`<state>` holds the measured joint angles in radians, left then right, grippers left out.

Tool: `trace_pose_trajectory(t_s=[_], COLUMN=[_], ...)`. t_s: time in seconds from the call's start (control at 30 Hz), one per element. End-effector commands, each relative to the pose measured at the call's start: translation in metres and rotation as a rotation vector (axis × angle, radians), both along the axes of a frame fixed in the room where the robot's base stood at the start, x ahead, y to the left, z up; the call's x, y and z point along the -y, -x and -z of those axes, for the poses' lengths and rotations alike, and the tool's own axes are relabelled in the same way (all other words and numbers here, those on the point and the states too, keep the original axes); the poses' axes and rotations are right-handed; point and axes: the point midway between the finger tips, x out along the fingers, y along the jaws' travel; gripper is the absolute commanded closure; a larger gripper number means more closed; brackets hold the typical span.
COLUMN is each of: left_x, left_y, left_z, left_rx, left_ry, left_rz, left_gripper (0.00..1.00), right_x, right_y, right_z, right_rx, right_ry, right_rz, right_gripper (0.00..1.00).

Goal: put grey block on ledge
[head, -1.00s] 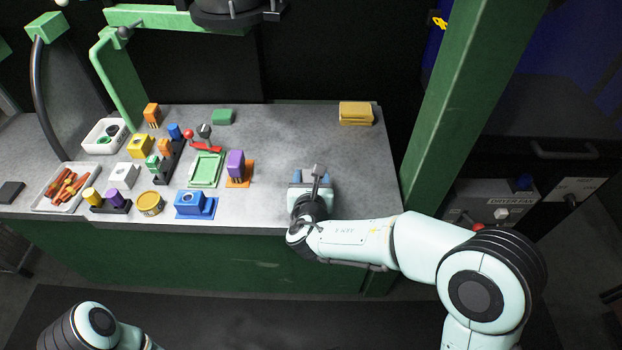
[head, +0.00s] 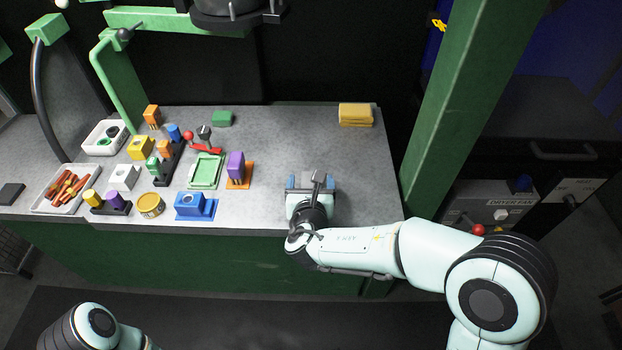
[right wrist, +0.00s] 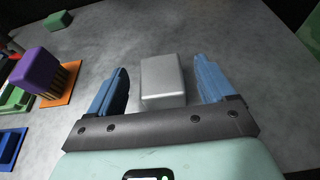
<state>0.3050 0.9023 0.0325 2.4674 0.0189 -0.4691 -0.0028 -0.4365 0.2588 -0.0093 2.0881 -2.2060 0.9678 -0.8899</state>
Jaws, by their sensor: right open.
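The grey block (right wrist: 162,82) stands on the grey bench top in the right wrist view. It lies between the two blue fingers of my right gripper (right wrist: 163,88), with a gap on each side. The right gripper is open and holds nothing. In the head view my right gripper (head: 311,182) is low over the front right part of the bench, and I cannot clearly make out the block there. Part of my left arm shows at the bottom left, but its gripper is out of view. I cannot tell which surface is the ledge.
Left of the right gripper stand a purple block on an orange base (head: 238,172), a blue block on a blue base (head: 195,206) and a green tray (head: 205,171). A yellow stack (head: 356,115) lies at the back right. A green post (head: 465,100) rises beside the bench. The bench's middle is clear.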

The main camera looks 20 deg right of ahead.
Motion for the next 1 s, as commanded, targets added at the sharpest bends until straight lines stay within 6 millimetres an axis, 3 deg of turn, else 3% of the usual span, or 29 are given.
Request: trace_pose_trajectory(t_s=[0.2,0.43,0.63,1.0], left_x=[0.004,0.007,0.008,0.008], left_y=[0.009,0.015,0.017,0.017], left_z=[-0.007,-0.013,-0.014,-0.014], left_rx=[-0.024,-0.041,-0.047,-0.048], left_ry=[0.011,0.019,0.022,0.022], left_rz=[0.01,0.017,0.02,0.02], left_gripper=[0.57,0.57,0.57,0.57], right_x=[-0.014,-0.024,-0.026,-0.026], right_y=[0.046,0.08,0.091,0.091], right_z=[-0.019,-0.031,-0.035,-0.034], right_rx=[0.002,0.001,0.001,0.0], right_ry=[-0.001,0.0,0.001,0.0], right_rz=[-0.004,-0.003,-0.001,0.0], right_gripper=[0.17,0.17,0.17,0.17])
